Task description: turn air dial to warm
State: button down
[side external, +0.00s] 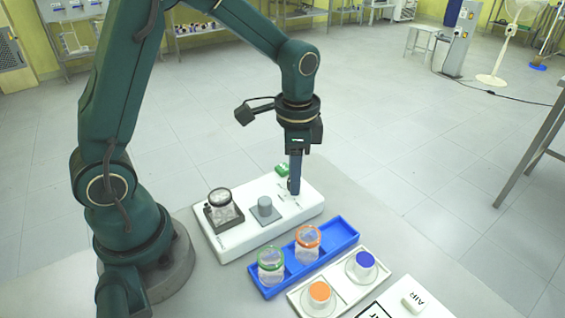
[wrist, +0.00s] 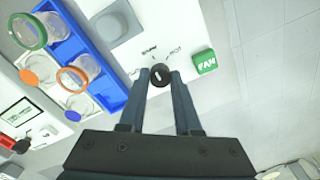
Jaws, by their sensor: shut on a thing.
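The dial is a small round dark knob (wrist: 160,75) with a light mark on top, on the white base unit (side external: 238,243). Printed labels stand beside it in the wrist view, one seeming to read warm and the other hot. I cannot tell exactly which one the mark faces. My gripper (side external: 294,190) points straight down over the far right part of the unit. In the wrist view its two fingers (wrist: 160,80) are shut on the knob, one on each side. In the side view the fingers hide the knob.
A green FAN block (wrist: 204,62) is close beside the knob. A blue tray (side external: 342,234) holds jars in front; a white tray (side external: 339,281) is nearer.

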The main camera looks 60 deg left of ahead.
dwell(0.4)
jog(key=c, duration=0.6)
grip_release()
jog(key=shift+r, duration=0.1)
jog(key=shift+s+d+r, duration=0.1)
jog(key=shift+r, duration=2.4)
